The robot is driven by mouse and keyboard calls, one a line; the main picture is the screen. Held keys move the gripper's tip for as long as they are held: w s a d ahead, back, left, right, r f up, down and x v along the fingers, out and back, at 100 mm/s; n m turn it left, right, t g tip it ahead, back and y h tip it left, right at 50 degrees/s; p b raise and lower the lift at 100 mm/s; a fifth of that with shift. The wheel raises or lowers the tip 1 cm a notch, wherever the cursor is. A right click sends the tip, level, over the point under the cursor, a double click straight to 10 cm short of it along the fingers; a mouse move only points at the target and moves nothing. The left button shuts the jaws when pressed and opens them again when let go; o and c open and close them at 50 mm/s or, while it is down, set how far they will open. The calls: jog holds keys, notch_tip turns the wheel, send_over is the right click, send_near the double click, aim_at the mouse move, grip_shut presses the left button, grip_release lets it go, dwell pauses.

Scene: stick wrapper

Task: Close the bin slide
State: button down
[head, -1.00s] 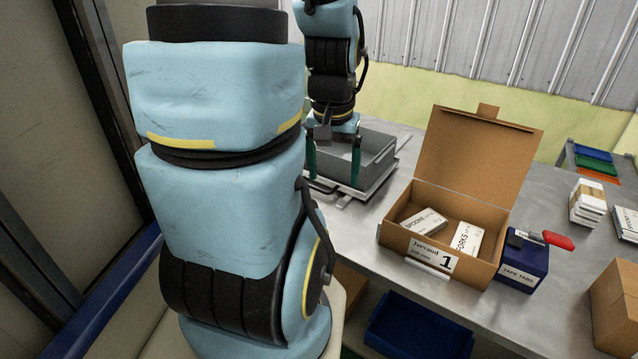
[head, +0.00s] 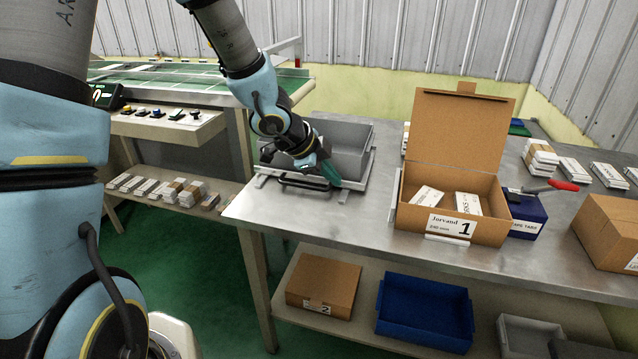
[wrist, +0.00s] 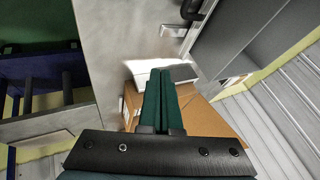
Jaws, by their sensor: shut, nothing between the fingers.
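The grey bin (head: 352,148) sits on a pale metal slide (head: 354,184) at the left end of the steel table. A black bar handle (head: 302,182) runs along the slide's front. My gripper (head: 330,176) points down at the front right of the bin, beside the handle's right end; contact is unclear. In the wrist view my gripper (wrist: 165,75) shows its two green fingers together and empty. The handle (wrist: 203,10) and the bin's grey wall (wrist: 238,58) lie ahead and to the right there. My arm hides the bin's left part.
An open cardboard box marked 1 (head: 415,222) stands right of the slide, with a blue tape-tab box (head: 524,226) beside it. A conveyor bench (head: 215,98) with a control panel stands behind left. Bare table lies between slide and box.

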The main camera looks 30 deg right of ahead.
jog(key=b+x, duration=0.2)
jog(key=x, duration=0.7)
jog(key=shift+w+d+f, duration=0.2)
jog(key=shift+f, duration=0.05)
jog(key=shift+w+d+r+p, duration=0.15)
jog(key=shift+w+d+p, duration=0.2)
jog(key=shift+w+p, duration=0.1)
jog(key=shift+w+d+r+p, duration=0.15)
jog(key=shift+w+d+p, duration=0.2)
jog(key=shift+w+p, duration=0.15)
jog(key=shift+w+d+f, duration=0.2)
jog(key=shift+w+d, duration=0.25)
jog(key=shift+d, duration=0.05)
